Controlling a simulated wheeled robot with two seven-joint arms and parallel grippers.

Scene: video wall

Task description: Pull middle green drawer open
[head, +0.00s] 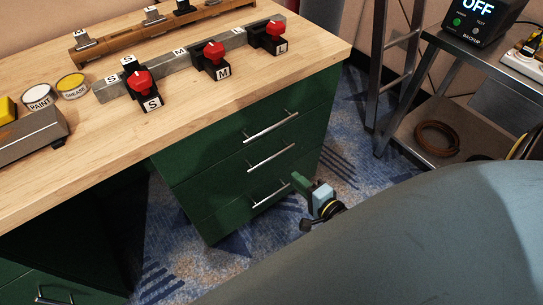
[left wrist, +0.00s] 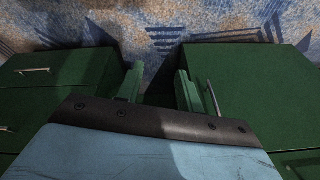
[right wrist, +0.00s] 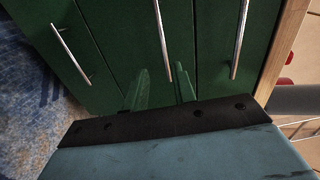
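The green drawer unit under the desk has three stacked drawers with silver bar handles. The middle green drawer (head: 225,177) looks shut; its handle (head: 270,158) also shows in the right wrist view (right wrist: 161,35). My right gripper (head: 303,200) is in front of the unit, at its right side in the head view. In the right wrist view its green fingers (right wrist: 160,92) are apart, with the near end of the middle handle appearing between them. I cannot tell whether they touch it. My left gripper (left wrist: 157,88) is open and empty between green drawer fronts, outside the head view.
The top handle (head: 271,127) and bottom handle (head: 270,193) are close to the middle one. The wooden desktop (head: 200,110) carries red-knobbed switches (head: 214,55). A metal cart (head: 420,150) stands at right. Blue patterned carpet lies before the drawers.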

